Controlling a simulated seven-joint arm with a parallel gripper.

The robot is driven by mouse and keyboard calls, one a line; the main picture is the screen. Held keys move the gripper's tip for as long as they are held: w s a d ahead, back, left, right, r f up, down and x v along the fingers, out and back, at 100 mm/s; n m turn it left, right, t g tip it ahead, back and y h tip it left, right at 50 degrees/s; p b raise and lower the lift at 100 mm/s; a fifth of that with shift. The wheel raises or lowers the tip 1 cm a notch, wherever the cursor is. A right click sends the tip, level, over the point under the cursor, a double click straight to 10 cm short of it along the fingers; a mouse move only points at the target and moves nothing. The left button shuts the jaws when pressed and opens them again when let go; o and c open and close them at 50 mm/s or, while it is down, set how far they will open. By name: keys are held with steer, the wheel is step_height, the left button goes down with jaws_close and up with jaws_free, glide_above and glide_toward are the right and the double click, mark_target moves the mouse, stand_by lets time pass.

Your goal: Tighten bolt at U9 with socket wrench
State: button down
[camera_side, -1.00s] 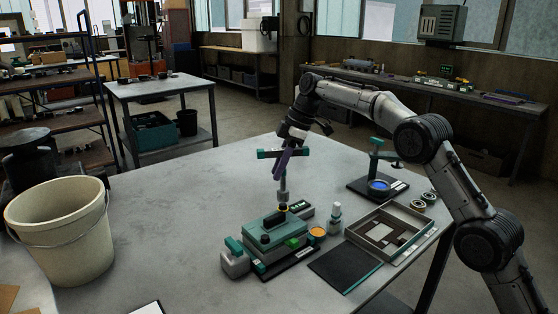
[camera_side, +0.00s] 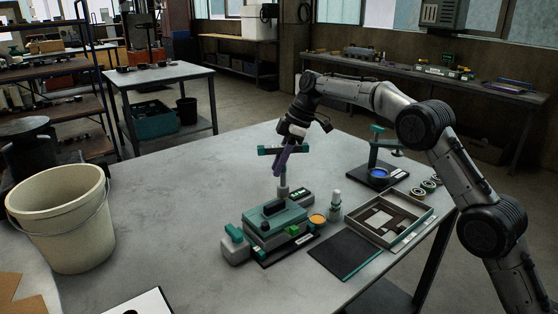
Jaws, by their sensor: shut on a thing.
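My gripper (camera_side: 281,164) is shut on the socket wrench (camera_side: 270,151), a T-shaped tool with a dark crossbar and teal ends. Purple parts by the crossbar partly cover it. The wrench stands about upright, its grey socket (camera_side: 283,189) pointing down at the back of the green engine block (camera_side: 276,221). The socket end appears at or just above the block's top; I cannot tell whether it touches. The bolt and the U9 mark cannot be made out.
A green stand (camera_side: 376,155) is behind. A bucket (camera_side: 60,220) stands left. The table's middle left is clear.

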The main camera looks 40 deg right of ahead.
steer(key=shift+f, duration=0.15)
steer(key=m, duration=0.3)
steer(key=m+t+h, duration=0.1)
steer(key=m, duration=0.1)
steer(key=shift+s+d+f+m+t+h, duration=0.1)
steer(key=shift+d+f+m+t+h, duration=0.1)
steer(key=shift+m+t+h, duration=0.15)
steer(key=m, duration=0.2)
steer(key=m+h, duration=0.1)
steer(key=m, duration=0.1)
steer(key=m+h, duration=0.1)
steer(key=m, duration=0.1)
steer(key=shift+d+f, duration=0.15)
steer(key=shift+d, duration=0.15)
steer(key=m, duration=0.2)
steer(key=m+h, duration=0.2)
steer(key=m, duration=0.1)
steer(key=shift+d+f+m, duration=0.1)
steer(key=shift+d+m, duration=0.15)
steer(key=shift+m, duration=0.1)
steer(key=m, duration=0.2)
steer(key=m+g+h, duration=0.1)
steer(key=m, duration=0.2)
steer(key=shift+d+m+g+h, duration=0.25)
steer(key=shift+d+m+h, duration=0.05)
steer(key=shift+h, duration=0.05)
